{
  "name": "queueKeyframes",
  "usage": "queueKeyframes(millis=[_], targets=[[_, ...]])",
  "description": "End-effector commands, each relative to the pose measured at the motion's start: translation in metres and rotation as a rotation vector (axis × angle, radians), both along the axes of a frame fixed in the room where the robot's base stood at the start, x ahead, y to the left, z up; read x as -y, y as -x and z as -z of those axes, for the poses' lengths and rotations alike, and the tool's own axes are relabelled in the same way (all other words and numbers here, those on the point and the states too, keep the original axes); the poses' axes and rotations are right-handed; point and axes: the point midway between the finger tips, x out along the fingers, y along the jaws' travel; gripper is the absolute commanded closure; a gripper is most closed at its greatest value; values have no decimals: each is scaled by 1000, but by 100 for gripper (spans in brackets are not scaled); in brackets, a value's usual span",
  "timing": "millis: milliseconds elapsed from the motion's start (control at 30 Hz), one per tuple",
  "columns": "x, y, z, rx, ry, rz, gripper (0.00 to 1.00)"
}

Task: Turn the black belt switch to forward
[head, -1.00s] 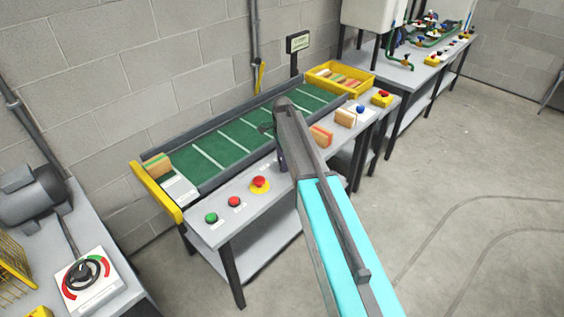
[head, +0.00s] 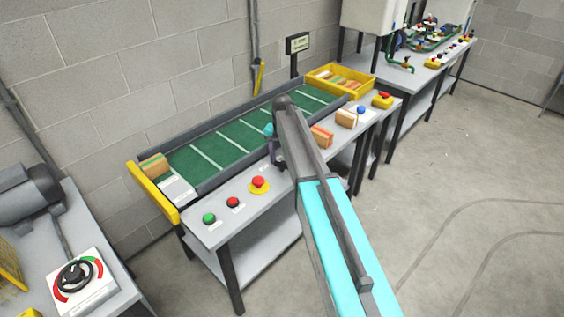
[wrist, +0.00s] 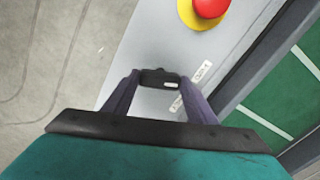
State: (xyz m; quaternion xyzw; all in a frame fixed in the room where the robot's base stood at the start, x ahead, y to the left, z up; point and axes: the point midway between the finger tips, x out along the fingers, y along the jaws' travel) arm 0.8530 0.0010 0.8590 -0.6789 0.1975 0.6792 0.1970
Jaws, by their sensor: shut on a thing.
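The black belt switch (wrist: 157,77) shows in the wrist view as a small dark knob with a white mark, on the grey panel beside the green belt (head: 216,150). My gripper (wrist: 158,82) is shut on it, one purple finger at each side. Small labels (wrist: 202,72) lie on the panel right of the knob, too small to read surely. In the head view my gripper (head: 274,152) is at the panel's near edge of the belt, and my arm hides the switch.
A red mushroom button on yellow (wrist: 208,8) is close to the switch; it also shows in the head view (head: 259,183). Red (head: 232,202) and green (head: 209,218) buttons are farther left. Wooden blocks (head: 321,136) stand to the right. The floor at right is clear.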

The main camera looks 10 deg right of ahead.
Motion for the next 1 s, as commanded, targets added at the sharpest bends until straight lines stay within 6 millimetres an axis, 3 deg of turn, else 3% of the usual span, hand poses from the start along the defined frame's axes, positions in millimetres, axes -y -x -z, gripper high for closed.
queueKeyframes(millis=[500, 1000], targets=[[0, -1, 0, 3, -1, -367, 71], [0, -1, -1, 2, 0, -428, 71]])
